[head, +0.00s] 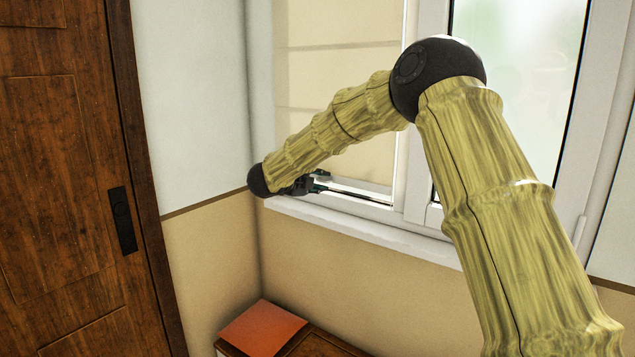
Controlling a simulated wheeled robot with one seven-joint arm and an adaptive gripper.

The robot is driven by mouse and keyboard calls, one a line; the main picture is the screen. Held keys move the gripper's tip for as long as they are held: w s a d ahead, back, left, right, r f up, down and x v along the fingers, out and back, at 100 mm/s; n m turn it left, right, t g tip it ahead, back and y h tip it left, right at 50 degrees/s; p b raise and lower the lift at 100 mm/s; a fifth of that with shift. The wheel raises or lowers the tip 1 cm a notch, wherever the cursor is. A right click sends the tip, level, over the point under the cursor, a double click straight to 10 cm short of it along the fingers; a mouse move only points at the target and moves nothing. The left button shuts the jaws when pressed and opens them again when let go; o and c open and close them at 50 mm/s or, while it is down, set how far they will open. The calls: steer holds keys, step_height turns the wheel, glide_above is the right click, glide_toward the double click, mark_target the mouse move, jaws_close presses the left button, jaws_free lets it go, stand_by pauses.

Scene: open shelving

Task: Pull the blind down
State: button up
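The blind (335,65) is a pale beige sheet with horizontal seams, hanging over the left window pane. Its upper end is out of view. Its lower part reaches almost to the bottom of the window frame, and my arm crosses in front of it. My gripper (318,184) is at the lower left of the window, close to the blind's lower edge and just above the sill. It is small, dark and partly hidden by my wrist. I cannot tell whether its fingers are open, shut or touching the blind.
A white sill (365,230) runs below the window. The right pane (520,75) is uncovered. A brown wooden door (50,180) with a black handle plate (122,220) stands at the left. An orange-red flat object (262,328) lies on a low wooden cabinet (325,345) below.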

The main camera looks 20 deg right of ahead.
steer(key=v, duration=1.2)
stand_by(0.3)
step_height(320, 180, down, 21)
steer(key=s+a+n+t+y+p, duration=0.1)
steer(key=s+n+t+y+p, duration=0.15)
steer(key=n, duration=0.65)
steer(key=s+a+f+n+y+p, duration=0.1)
steer(key=s+f+n+y, duration=0.2)
steer(key=s+f+n, duration=0.5)
steer(key=s+a+f+n+y, duration=0.15)
steer(key=s+f, duration=0.25)
steer(key=f, duration=0.8)
steer(key=s+f+n+g+y+p, duration=0.1)
steer(key=s+f+n+g+y, duration=0.25)
steer(key=s+f, duration=0.65)
steer(key=s+f+n+g+y+p, duration=0.1)
steer(key=s+f+n+g, duration=0.1)
steer(key=s, duration=1.5)
steer(key=s+f+n+g+y+p, duration=0.1)
steer(key=s+f+n+g, duration=0.2)
steer(key=s, duration=1.5)
steer(key=shift+a+f+n+g, duration=0.3)
steer(key=shift+n+g, duration=0.6)
steer(key=shift+n, duration=0.2)
